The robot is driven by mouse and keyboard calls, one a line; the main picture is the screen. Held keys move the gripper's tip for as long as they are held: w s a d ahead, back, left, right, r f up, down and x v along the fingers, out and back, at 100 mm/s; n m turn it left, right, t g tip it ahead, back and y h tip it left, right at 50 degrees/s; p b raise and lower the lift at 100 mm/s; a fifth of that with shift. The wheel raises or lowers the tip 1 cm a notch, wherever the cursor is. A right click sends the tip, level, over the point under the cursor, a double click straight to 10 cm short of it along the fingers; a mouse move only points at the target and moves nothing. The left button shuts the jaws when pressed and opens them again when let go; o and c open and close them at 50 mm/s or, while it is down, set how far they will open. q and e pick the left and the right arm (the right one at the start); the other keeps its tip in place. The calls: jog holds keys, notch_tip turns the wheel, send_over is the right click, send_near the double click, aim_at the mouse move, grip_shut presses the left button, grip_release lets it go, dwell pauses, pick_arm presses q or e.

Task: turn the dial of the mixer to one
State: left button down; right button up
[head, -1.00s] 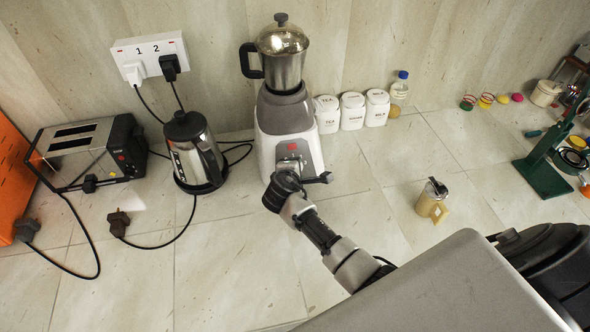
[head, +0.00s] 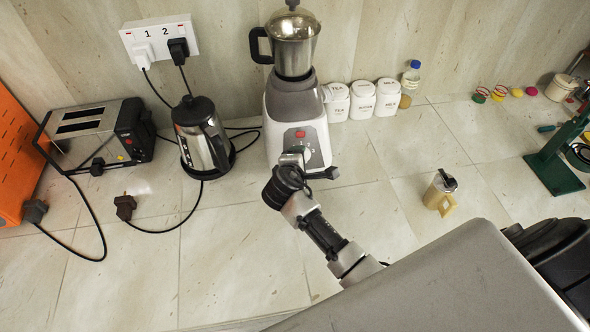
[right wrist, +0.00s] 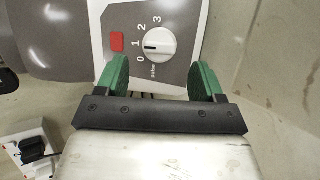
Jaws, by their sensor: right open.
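The mixer (head: 295,105) stands on the counter against the wall, with a grey and white base and a steel jar on top. In the head view my right gripper (head: 305,166) is at the front of its base. In the right wrist view the white dial (right wrist: 160,45) shows in full on the grey panel, with marks 0 to 3 around it. Its dark pointer line points left, about between 0 and 1 and closer to 1. My right gripper (right wrist: 160,77) is open. Its green fingers are on either side below the dial, with nothing between them. My left gripper is out of view.
A red switch (right wrist: 117,42) is left of the dial. A kettle (head: 203,138) and a toaster (head: 98,135) stand left of the mixer, with cables on the counter. White canisters (head: 362,100) are right of it. The front counter is mostly clear.

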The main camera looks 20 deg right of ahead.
jog(key=v, duration=0.6)
jog(key=shift+b, duration=0.35)
